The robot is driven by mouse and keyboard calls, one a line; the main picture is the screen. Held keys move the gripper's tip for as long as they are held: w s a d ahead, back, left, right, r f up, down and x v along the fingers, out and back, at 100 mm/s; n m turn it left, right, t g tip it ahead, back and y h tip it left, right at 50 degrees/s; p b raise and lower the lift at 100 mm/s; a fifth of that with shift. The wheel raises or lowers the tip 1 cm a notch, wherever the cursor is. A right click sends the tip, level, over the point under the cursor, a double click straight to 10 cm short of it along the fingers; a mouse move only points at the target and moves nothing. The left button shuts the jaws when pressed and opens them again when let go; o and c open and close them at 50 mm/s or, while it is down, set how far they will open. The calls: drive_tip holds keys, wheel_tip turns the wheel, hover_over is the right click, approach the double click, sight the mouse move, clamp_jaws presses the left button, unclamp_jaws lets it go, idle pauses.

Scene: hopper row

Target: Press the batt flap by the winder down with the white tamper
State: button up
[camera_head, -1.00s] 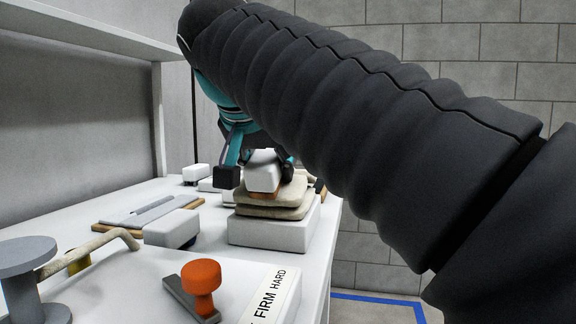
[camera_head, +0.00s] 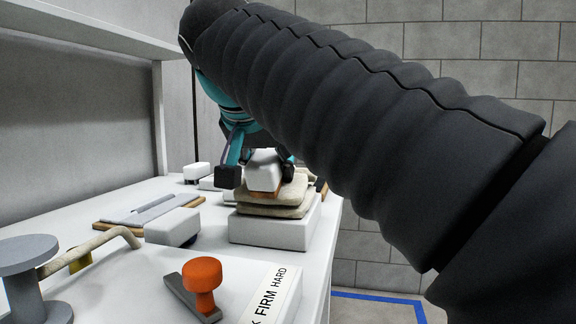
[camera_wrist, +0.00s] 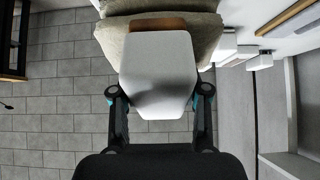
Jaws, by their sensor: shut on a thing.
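The white tamper (camera_head: 263,168) is held between the dark fingertips of my gripper (camera_head: 258,174). It has a brown lower face and sits tilted over a folded beige batt (camera_head: 272,208). The batt lies in two layers on a white block (camera_head: 268,233). The tamper's lower edge looks to be against the upper layer, but I cannot tell how firmly. In the wrist view the tamper (camera_wrist: 157,75) covers much of the batt (camera_wrist: 112,42). A grey spool (camera_head: 28,250), perhaps the winder, stands front left with a beige strand (camera_head: 105,237) beside it.
A white block (camera_head: 172,229) and a wooden board with a grey sheet (camera_head: 150,208) lie left of the batt. A shelf (camera_head: 100,30) overhangs the table's left side.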

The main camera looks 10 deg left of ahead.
sight(266, 153)
drive_tip(key=r+p, duration=0.1)
drive_tip(key=s+r+p, duration=0.1)
drive_tip(key=r, duration=0.1)
drive_tip(key=r+p, duration=0.1)
drive_tip(key=p, duration=0.1)
drive_tip(key=shift+s+a+r, duration=0.1)
drive_tip(key=shift+s+r, duration=0.25)
drive_tip(key=shift+s+r+p, duration=0.25)
drive_tip(key=shift+r, duration=0.2)
drive_tip(key=shift+s+r+p, duration=0.2)
drive_tip(key=shift+r+p, duration=0.05)
drive_tip(key=shift+r, duration=0.2)
